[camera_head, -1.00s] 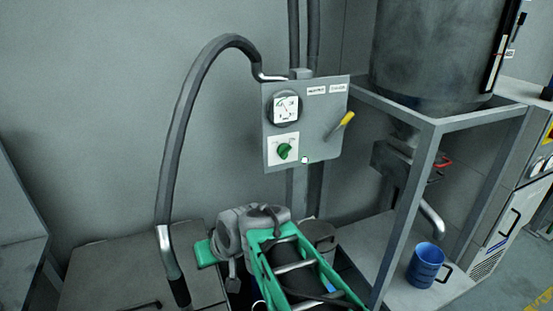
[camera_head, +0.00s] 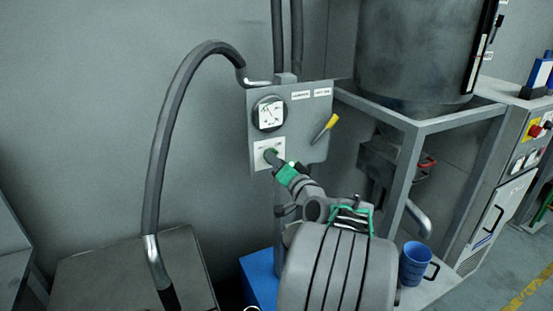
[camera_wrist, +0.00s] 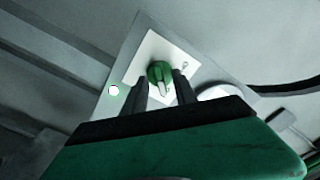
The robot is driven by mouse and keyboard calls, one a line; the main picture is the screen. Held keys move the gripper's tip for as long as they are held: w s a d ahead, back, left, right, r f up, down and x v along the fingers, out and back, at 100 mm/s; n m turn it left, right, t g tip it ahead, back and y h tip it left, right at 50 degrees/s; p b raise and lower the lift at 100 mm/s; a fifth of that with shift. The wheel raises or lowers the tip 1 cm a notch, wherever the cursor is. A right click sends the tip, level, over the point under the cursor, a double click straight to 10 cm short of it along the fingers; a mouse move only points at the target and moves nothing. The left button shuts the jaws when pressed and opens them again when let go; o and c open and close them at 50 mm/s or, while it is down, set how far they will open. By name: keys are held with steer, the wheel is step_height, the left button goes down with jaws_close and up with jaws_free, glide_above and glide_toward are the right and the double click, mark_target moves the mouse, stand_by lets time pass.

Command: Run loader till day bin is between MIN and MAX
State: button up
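The loader control panel (camera_head: 290,120) on the wall post carries a round gauge (camera_head: 269,113), a yellow lever (camera_head: 325,127) and a green rotary knob on a white plate (camera_head: 262,147). My gripper (camera_head: 271,155) is at the knob, partly covering it in the head view. In the wrist view the green knob (camera_wrist: 160,72) sits between my two separated fingertips (camera_wrist: 160,84); contact is unclear. A small round light (camera_wrist: 114,91) on the panel looks bright. The grey day bin (camera_head: 405,50) stands in a frame at right, with a dark sight strip (camera_head: 482,45); its fill level is unreadable.
A thick grey hose (camera_head: 160,150) arches left of the panel down to a grey box (camera_head: 130,275). A blue cup (camera_head: 415,262) stands on the frame's lower shelf. A control cabinet (camera_head: 500,210) is at the far right. My arm hides the area below the panel.

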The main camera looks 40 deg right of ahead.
steer(key=shift+w, duration=0.2)
steer(key=shift+c, duration=0.5)
jaws_close()
